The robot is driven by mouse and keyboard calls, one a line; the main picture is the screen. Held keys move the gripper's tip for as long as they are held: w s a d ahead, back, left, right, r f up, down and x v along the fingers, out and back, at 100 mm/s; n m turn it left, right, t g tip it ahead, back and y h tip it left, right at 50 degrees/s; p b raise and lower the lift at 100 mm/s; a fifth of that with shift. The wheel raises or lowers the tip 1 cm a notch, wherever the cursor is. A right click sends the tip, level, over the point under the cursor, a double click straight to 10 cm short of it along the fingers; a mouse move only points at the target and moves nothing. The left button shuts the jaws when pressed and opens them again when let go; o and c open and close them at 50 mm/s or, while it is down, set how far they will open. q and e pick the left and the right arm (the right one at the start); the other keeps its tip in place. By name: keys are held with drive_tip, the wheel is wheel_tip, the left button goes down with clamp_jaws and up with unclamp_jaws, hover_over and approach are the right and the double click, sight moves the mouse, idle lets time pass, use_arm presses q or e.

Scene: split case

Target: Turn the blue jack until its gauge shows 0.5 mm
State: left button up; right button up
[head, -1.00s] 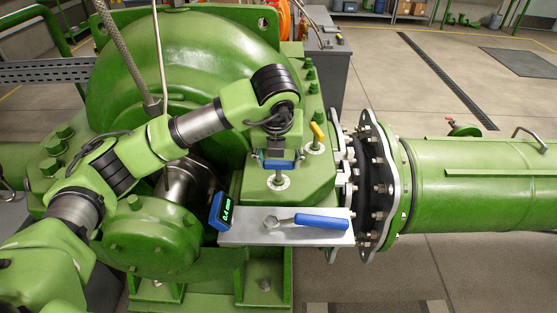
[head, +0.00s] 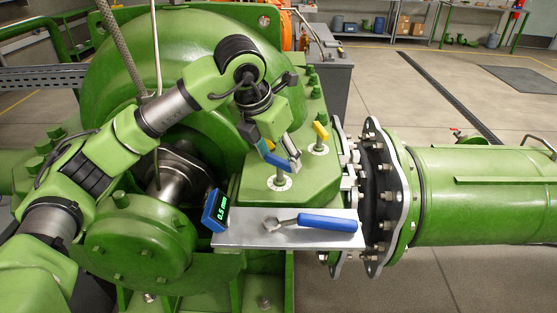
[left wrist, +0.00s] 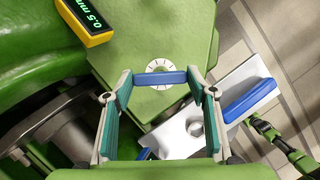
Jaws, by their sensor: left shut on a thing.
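The blue jack (head: 274,158) has a blue bar handle, which slants down to the right in the head view, above a round white dial (head: 279,183). My left gripper (head: 270,150) is shut on the handle from above. In the left wrist view the blue handle (left wrist: 160,77) lies across between the two fingertips, over the dial. The blue gauge (head: 215,211) at the left end of the metal plate reads 0.5 mm in green digits.
A yellow jack (head: 320,132) stands close behind and right of the blue one. A yellow-edged gauge (left wrist: 98,38) in the left wrist view also reads 0.5 mm. A blue-handled wrench (head: 326,223) lies on the metal plate (head: 258,237) in front.

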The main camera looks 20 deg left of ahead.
idle(0.5)
use_arm(q)
drive_tip(key=o, duration=1.1)
drive_tip(key=v, duration=1.2)
drive_tip(key=shift+w+a, duration=0.1)
